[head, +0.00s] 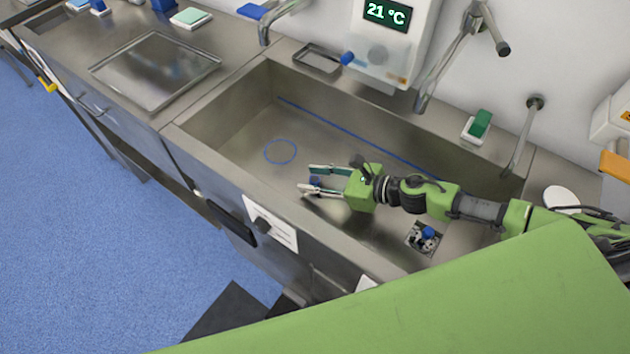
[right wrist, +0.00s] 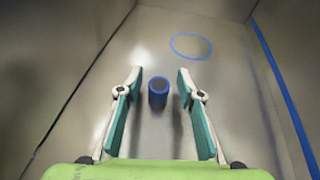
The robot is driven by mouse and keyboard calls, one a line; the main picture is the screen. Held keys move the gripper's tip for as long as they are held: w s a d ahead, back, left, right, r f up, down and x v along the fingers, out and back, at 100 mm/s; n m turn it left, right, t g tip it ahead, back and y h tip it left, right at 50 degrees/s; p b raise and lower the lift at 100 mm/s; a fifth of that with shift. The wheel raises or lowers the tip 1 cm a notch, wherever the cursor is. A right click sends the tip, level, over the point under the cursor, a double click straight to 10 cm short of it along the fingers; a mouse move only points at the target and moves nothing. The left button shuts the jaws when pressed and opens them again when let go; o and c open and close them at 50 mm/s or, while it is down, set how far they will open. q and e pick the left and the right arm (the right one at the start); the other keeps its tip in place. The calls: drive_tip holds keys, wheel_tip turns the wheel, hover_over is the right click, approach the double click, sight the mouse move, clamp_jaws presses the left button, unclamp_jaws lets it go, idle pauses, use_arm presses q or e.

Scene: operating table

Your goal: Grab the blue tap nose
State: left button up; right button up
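A small blue cylinder with a dark round top, which looks like the blue tap nose (right wrist: 158,93), stands upright on the basin floor. In the right wrist view it is between the two fingers of my right gripper (right wrist: 160,76), with a gap on each side. In the head view, my right gripper (head: 312,180) is low in the sink, and a little of the blue tap nose (head: 315,182) shows between its fingers. The right gripper is open and holds nothing. My left gripper is not in view.
The steel sink basin (head: 235,110) has walls around the right gripper. A blue ring (head: 280,152) and a blue line (head: 340,128) mark its floor. A drain with a blue part (head: 428,233) lies to the right. Taps (head: 455,55) hang over the back edge.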

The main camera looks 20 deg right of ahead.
drive_tip(key=c, duration=0.6)
drive_tip(key=shift+c, duration=0.2)
drive_tip(key=shift+r, duration=0.1)
